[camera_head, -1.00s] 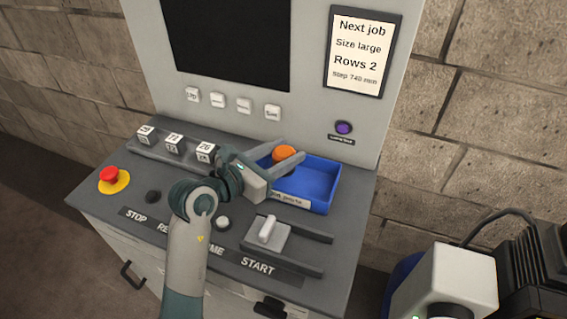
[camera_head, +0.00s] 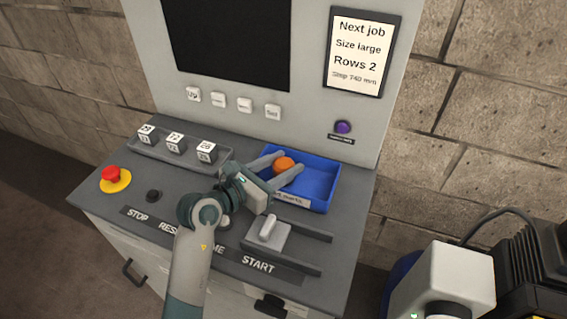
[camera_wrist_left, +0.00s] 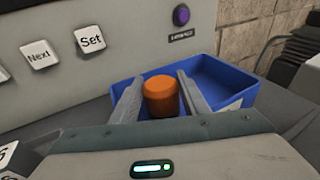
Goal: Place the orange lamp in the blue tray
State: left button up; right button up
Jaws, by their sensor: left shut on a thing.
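The orange lamp (camera_head: 284,164), a short rounded cylinder, is held between the two fingers of my left gripper (camera_head: 289,162). It also shows between the fingertips in the left wrist view (camera_wrist_left: 161,97). The blue tray (camera_head: 322,181) lies on the console top. The lamp and fingers are over the left part of the tray. I cannot tell whether the lamp's underside touches the tray floor. The tray also shows behind the fingers in the left wrist view (camera_wrist_left: 228,78). My right gripper is not in view.
A grey rack with three numbered cubes (camera_head: 176,142) is left of the tray. A lever (camera_head: 268,229) stands in front of it. A red stop button (camera_head: 111,174) is at the far left. The upright panel with screen rises behind. The tray's right half is empty.

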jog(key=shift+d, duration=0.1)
pick_arm(q)
jog(key=o, duration=1.1)
jog(key=shift+f, duration=0.1)
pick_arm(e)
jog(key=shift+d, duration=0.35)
